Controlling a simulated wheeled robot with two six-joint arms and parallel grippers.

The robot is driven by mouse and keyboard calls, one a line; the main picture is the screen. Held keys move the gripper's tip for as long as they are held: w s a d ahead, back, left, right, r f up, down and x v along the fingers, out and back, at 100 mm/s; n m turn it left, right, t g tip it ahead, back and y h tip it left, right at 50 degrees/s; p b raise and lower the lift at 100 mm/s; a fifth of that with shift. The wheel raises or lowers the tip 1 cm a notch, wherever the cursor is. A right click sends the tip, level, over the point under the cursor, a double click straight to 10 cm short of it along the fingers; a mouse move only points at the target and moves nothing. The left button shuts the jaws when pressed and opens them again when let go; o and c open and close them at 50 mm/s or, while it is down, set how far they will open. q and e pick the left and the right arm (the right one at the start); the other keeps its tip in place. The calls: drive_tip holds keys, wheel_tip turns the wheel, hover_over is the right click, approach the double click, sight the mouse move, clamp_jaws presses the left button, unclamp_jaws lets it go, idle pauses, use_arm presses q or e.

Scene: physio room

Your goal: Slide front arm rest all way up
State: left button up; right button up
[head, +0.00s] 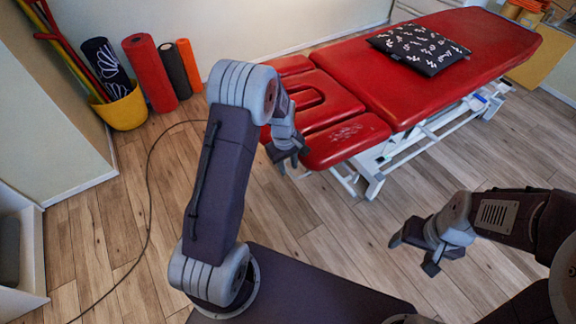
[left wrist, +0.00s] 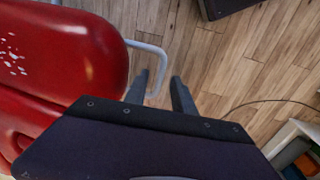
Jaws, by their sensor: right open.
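The red massage table (head: 430,60) has a split head end with a face slot. A red arm rest pad (head: 345,138) sits at its near front corner, and it also shows in the left wrist view (left wrist: 75,60). A thin white metal bar (left wrist: 158,54) curves out beside that pad. My left gripper (head: 291,165) hangs beside the pad's left end. In the left wrist view its fingers (left wrist: 160,88) are apart, with the bar's lower end between or just beyond the tips; I cannot tell whether they touch. My right gripper (head: 414,252) is open and empty over the floor.
A black patterned pillow (head: 418,48) lies on the table. A yellow bucket (head: 122,108) and several rolled mats (head: 150,72) stand by the left wall. A dark cable (head: 148,190) crosses the wooden floor. The floor in front of the table is otherwise clear.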

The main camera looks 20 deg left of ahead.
use_arm(q)
wheel_tip(320, 180, up, 9)
drive_tip(key=p, duration=0.1)
drive_tip(key=shift+s+a+f+p, duration=0.2)
drive_tip(key=shift+s+p, duration=0.05)
drive_tip(key=shift+p, duration=0.05)
drive_tip(key=s+d+r+m+p, duration=0.1)
drive_tip(key=s+d+r+p, duration=0.2)
drive_tip(key=r+p, duration=0.65)
drive_tip(key=s+r+m, duration=0.1)
drive_tip(key=s+m, duration=0.8)
drive_tip(key=s, duration=0.4)
drive_tip(key=shift+s+d+r, duration=0.3)
drive_tip(key=shift+s+r, duration=0.05)
drive_tip(key=shift+r, duration=0.05)
